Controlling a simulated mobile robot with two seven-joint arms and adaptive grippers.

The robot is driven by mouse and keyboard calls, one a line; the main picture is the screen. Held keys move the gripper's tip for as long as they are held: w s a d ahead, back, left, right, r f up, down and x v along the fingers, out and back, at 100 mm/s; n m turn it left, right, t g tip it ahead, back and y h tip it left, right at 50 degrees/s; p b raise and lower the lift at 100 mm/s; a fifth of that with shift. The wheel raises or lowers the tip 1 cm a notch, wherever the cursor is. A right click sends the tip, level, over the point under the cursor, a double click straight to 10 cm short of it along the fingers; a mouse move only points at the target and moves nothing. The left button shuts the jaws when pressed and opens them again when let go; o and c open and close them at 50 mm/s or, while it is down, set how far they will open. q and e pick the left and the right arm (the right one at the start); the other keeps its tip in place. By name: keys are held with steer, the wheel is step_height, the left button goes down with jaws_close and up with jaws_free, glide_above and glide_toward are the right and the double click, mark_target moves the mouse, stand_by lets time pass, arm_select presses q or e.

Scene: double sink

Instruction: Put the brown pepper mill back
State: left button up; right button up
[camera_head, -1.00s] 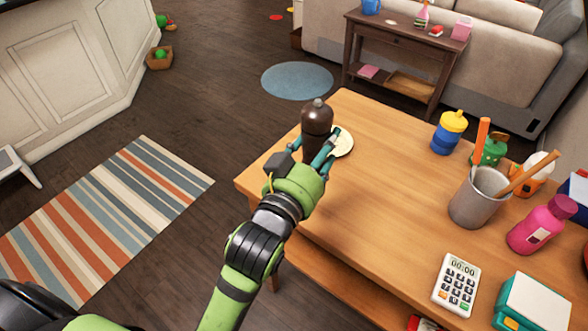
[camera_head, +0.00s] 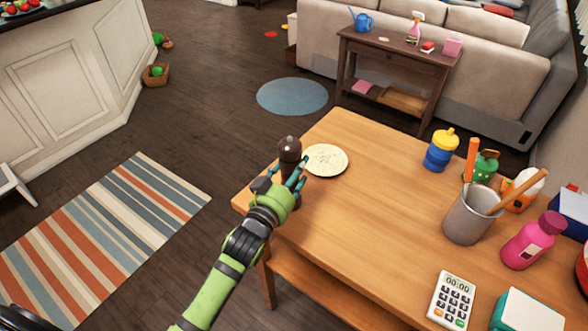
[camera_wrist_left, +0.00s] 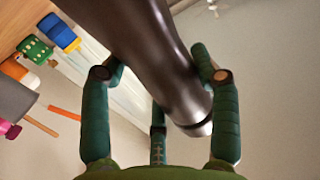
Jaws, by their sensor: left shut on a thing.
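The brown pepper mill (camera_head: 289,152) is dark, glossy and has a rounded top. It is in my left gripper (camera_head: 290,181), near the table's far left edge in the head view. In the left wrist view the mill (camera_wrist_left: 165,55) lies between the dark green fingers of the gripper (camera_wrist_left: 160,85), which are shut on it. Its lower part is hidden by the fingers in the head view, so I cannot tell whether it touches the table. A cream speckled round plate or mat (camera_head: 325,160) lies just right of the mill. My right gripper is not in view.
The wooden table (camera_head: 370,215) is clear in the middle. On its right stand a blue-yellow bottle (camera_head: 440,152), a grey cup with sticks (camera_head: 467,222), a pink bottle (camera_head: 533,241) and a calculator (camera_head: 451,299). A dark side table (camera_head: 398,55) stands behind, by the sofa.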

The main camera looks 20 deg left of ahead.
arm_select(q)
steer(key=o, duration=1.7)
steer(key=shift+f, duration=0.15)
steer(key=s, duration=0.4)
steer(key=s+a+b, duration=0.1)
steer(key=s, duration=0.3)
steer(key=s+b, duration=0.1)
steer(key=s, duration=0.3)
steer(key=shift+a+r, duration=0.2)
steer(key=shift+a, duration=0.2)
steer(key=shift+w, duration=0.1)
